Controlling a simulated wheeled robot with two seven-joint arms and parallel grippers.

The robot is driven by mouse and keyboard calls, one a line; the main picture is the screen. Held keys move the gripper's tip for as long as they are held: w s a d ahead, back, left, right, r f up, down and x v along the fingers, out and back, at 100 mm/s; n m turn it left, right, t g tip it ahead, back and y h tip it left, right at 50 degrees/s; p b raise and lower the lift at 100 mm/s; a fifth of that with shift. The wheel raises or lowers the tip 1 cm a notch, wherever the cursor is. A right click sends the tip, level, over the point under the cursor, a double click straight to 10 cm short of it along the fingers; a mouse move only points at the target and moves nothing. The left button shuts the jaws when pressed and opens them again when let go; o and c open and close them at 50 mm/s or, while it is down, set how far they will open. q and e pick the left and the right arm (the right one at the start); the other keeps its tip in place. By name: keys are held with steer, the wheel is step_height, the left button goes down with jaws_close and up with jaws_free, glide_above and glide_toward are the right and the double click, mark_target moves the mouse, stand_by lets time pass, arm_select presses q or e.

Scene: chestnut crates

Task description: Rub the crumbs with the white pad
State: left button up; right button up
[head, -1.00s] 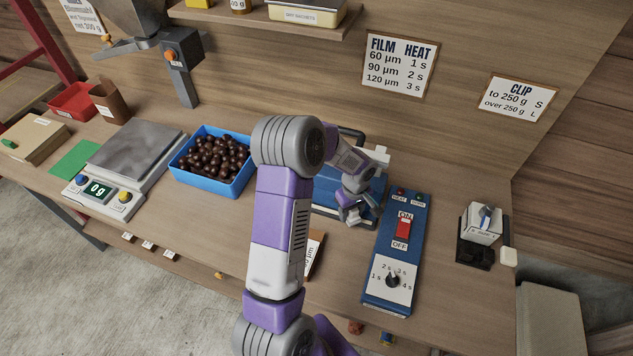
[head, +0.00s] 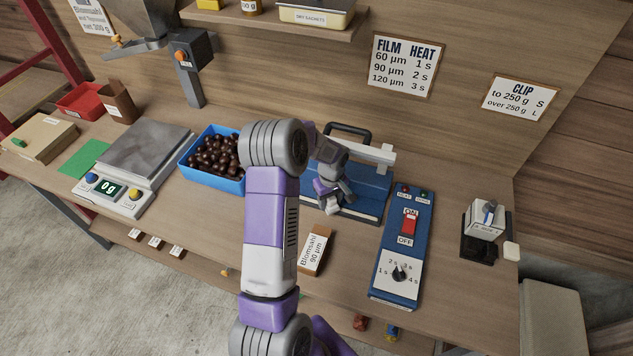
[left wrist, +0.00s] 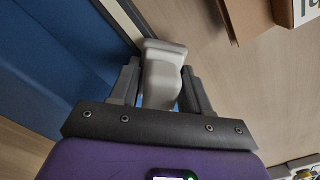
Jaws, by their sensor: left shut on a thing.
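My left gripper (head: 328,196) is over the left front part of the blue sealer (head: 372,194). It is shut on the white pad (left wrist: 163,72), which sits between both fingers in the left wrist view. In the head view only a small pale part of the pad (head: 333,209) shows under the fingers, by the sealer's front edge. I cannot tell whether the pad touches the surface. I cannot make out any crumbs; the gripper and arm hide part of the sealer. My right gripper is not in view.
A blue control box (head: 402,250) stands right of the sealer. A brown labelled carton (head: 314,250) lies in front of it. A blue crate (head: 211,179) of chestnuts and a scale (head: 130,167) stand left. A black holder (head: 479,247) with a small white box is at the right.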

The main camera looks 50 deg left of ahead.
arm_select(q)
steer(key=a, duration=0.1)
steer(key=s+a, duration=0.1)
steer(key=a, duration=0.1)
steer(key=shift+s, duration=0.25)
steer(key=shift+s+r+p, duration=0.1)
steer(key=shift+r+p, duration=0.2)
steer(key=shift+p, duration=0.1)
step_height(320, 180, up, 2)
steer(key=shift+r, duration=0.1)
steer(key=shift+d+r+p, duration=0.1)
steer(key=shift+r+p, duration=0.55)
steer(key=shift+p, duration=0.1)
step_height(320, 180, up, 4)
steer(key=p, duration=0.2)
steer(key=shift+r+p, duration=0.1)
steer(key=shift+p, duration=0.2)
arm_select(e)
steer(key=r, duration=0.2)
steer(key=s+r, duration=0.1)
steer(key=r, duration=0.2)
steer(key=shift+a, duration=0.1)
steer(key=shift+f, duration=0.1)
